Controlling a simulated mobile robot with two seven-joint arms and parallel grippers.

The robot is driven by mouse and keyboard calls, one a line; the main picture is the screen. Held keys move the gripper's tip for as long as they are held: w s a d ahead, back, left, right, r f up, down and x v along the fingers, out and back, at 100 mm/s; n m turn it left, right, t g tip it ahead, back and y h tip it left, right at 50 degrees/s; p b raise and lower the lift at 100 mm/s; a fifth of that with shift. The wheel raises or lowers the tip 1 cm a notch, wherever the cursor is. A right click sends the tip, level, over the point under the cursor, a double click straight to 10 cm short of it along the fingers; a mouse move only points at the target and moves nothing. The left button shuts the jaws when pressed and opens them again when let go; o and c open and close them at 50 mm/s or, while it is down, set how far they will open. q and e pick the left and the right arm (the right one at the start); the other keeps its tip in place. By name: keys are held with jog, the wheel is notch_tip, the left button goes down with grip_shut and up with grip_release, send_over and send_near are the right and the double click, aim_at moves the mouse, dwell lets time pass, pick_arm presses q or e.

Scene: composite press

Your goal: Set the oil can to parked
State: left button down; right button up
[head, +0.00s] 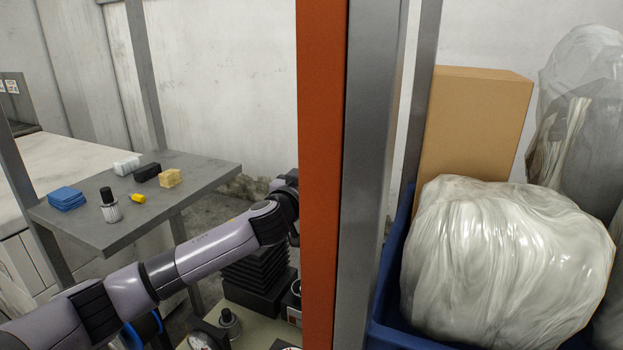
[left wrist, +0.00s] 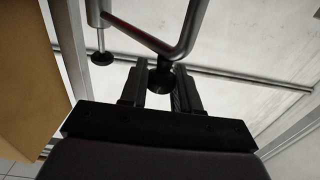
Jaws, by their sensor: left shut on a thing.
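In the head view my left arm reaches in from the left and its end passes behind the orange post (head: 322,180), which hides the gripper there. In the left wrist view my left gripper (left wrist: 160,78) is shut on a dark round knob (left wrist: 161,80) at the lower end of a bent metal rod (left wrist: 185,32). I cannot identify the oil can with certainty; a ribbed silver piece with a black top (head: 110,207) stands on the grey shelf (head: 95,235). My right gripper is not in view.
Blue pads (head: 66,198), a white block (head: 126,165), a black block (head: 147,172), a yellow piece (head: 138,198) and a tan block (head: 170,178) also lie on the shelf. Black bellows (head: 258,285) stand below my arm. At right a blue bin (head: 385,320) holds a wrapped bundle (head: 505,265).

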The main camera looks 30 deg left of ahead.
pick_arm(q)
jog(key=shift+s+d+r+n+g+y+b, duration=0.1)
jog(key=shift+s+d+n+g+y+b, duration=0.35)
jog(key=shift+d+n+y+b, duration=0.75)
jog(key=shift+s+d+r+n+g+y+b, duration=0.15)
jog(key=shift+s+d+n+g+y+b, duration=0.5)
jog(key=shift+y, duration=0.95)
jog(key=shift+s+d+r+n+g+y+b, duration=0.1)
jog(key=shift+s+d+n+g+y+b, duration=0.2)
jog(key=shift+d+n+y+b, duration=0.95)
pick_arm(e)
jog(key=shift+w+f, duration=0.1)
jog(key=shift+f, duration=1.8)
pick_arm(q)
jog(key=shift+r+m, duration=0.1)
jog(key=shift+m, duration=0.2)
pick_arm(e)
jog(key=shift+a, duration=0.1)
pick_arm(q)
jog(key=c, duration=0.9)
grip_release()
jog(key=shift+f, duration=0.2)
notch_tip(320, 180, up, 20)
jog(key=p, duration=0.2)
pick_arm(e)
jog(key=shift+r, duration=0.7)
